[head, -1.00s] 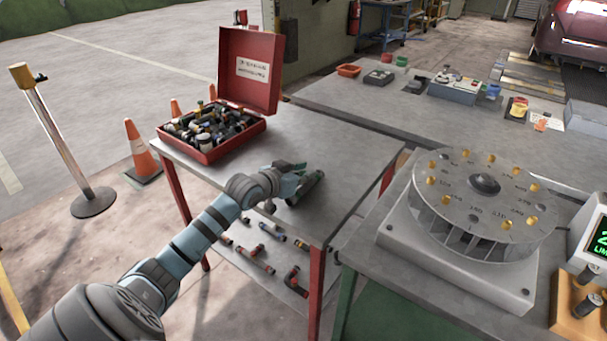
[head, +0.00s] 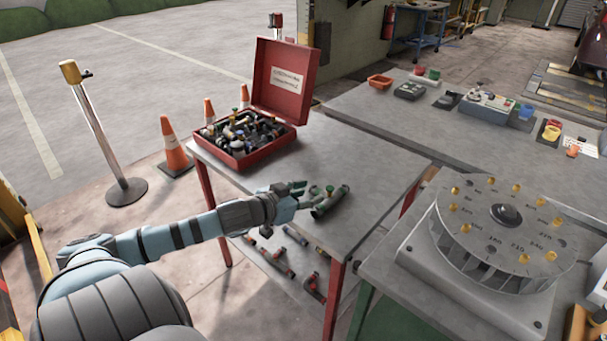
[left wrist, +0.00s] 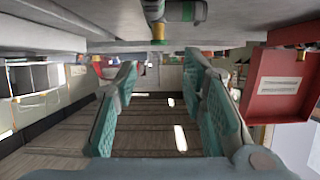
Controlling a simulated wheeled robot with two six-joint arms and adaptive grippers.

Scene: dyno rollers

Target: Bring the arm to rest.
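My left gripper (head: 304,193) is low over the near grey workbench (head: 370,165), with its fingers spread and nothing between them. Its two teal finger pads stand apart in the left wrist view (left wrist: 162,75), which looks upside down. A dark grey-green cylindrical part (head: 331,202) with a small knob lies on the bench just beyond the fingertips. A similar part with a green band and a brass end (left wrist: 182,12) shows at the top of the wrist view, outside the fingers. Whether the gripper touches the cylinder I cannot tell. My right gripper is not in view.
An open red case (head: 255,158) full of small parts stands at the bench's back left. A numbered round dial (head: 505,215) with brass pegs stands on the right bench. Orange cones (head: 173,148) and a post (head: 100,130) stand left. The bench's middle is clear.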

